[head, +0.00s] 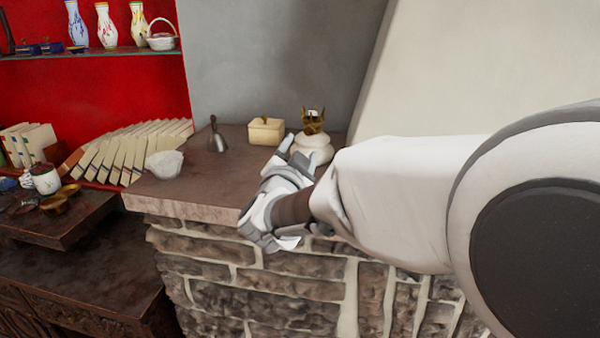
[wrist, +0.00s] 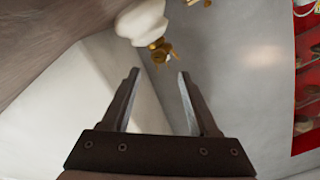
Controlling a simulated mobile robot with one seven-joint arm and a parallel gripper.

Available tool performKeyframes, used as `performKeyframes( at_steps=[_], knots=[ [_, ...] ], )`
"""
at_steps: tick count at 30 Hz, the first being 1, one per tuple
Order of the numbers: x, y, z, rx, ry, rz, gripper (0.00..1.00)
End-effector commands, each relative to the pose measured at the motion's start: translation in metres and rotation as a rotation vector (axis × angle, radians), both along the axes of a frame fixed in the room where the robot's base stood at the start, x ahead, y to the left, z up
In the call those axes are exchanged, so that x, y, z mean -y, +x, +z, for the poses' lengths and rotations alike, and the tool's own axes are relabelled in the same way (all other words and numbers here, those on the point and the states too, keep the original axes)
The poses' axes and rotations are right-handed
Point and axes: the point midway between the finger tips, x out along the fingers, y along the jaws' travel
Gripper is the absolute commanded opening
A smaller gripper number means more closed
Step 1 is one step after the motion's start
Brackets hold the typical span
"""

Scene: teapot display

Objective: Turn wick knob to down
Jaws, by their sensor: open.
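An oil lamp with a rounded white base (head: 313,148) and a brass burner (head: 313,121) stands upright on the dark top of the brick ledge. In the wrist view, its white body (wrist: 142,20) shows at the top, with the brass burner (wrist: 161,48) beyond the fingertips. I cannot pick out the wick knob among the brass parts. My gripper (head: 292,152) is at the front of the lamp and overlaps its base in the head view. In the wrist view my gripper (wrist: 159,76) is open and empty, and the brass parts show apart from its fingers.
A cream box (head: 266,132), a grey bell (head: 218,140) and a white bowl (head: 164,164) stand left of the lamp on the ledge (head: 190,196). A slanted white wall (head: 445,70) rises behind the right side. Books (head: 130,152) and a vase shelf (head: 90,54) are further left.

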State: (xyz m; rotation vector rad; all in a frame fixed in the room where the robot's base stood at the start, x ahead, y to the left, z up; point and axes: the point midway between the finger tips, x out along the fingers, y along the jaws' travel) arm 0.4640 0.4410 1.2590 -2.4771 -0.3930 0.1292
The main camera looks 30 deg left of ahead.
Motion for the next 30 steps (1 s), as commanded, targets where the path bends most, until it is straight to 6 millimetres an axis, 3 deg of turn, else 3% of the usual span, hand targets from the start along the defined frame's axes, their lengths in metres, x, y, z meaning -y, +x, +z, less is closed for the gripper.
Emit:
performKeyframes(
  at_steps=[6,12,18,30],
  knots=[
    [0.016,-0.050,0.000,0.001,0.000,0.002,0.61],
    [0.025,-0.077,0.000,0.000,0.001,0.001,0.61],
    [0.028,-0.086,0.000,0.001,-0.001,-0.001,0.61],
    [0.027,-0.081,-0.003,-0.017,0.043,-0.004,0.61]
  ],
)
